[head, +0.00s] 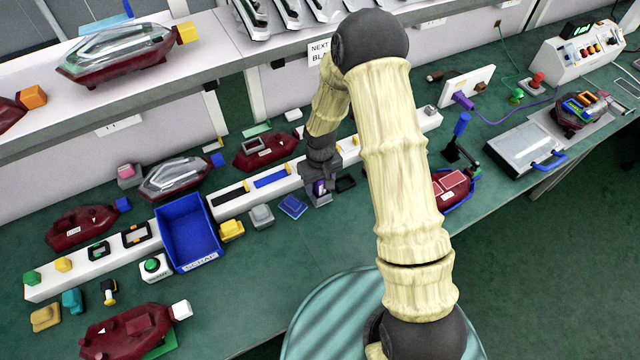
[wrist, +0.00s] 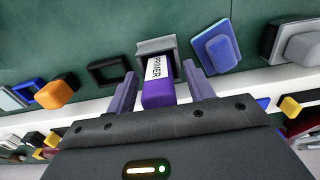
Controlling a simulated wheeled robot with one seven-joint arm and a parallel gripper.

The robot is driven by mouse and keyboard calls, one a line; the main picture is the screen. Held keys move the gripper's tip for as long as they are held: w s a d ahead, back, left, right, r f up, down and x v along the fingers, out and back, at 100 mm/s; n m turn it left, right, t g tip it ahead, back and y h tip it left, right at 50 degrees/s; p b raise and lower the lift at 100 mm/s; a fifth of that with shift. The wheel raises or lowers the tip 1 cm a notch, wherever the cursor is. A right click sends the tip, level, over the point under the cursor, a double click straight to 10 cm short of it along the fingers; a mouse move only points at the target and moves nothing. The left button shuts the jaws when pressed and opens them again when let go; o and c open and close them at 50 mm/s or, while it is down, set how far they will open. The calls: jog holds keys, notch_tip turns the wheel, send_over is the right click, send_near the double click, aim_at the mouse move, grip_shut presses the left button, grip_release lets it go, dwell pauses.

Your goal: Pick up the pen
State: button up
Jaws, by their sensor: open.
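The pen is a purple block-like body with a white label reading PRIMER (wrist: 157,88), between my gripper's fingers in the wrist view. A grey square piece (wrist: 156,46) sits at its far end; I cannot tell whether it is a cap or a holder. My gripper (wrist: 161,86) is open, with one purple-grey finger on each side of the pen and gaps still visible. In the head view my gripper (head: 319,194) points down at the white rail (head: 290,183), and only a bit of purple shows there, so the pen is mostly hidden.
In the wrist view, a black square frame (wrist: 108,72) lies left of the pen and a blue block (wrist: 216,48) right. In the head view, a blue scrap bin (head: 188,235) stands left, with yellow and grey blocks between. Red lamp housings (head: 265,150) lie behind the rail.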

dwell(0.5)
jog(key=c, duration=1.1)
notch_tip(320, 180, up, 10)
jog(key=shift+f+b, duration=0.1)
jog(key=shift+b, duration=0.3)
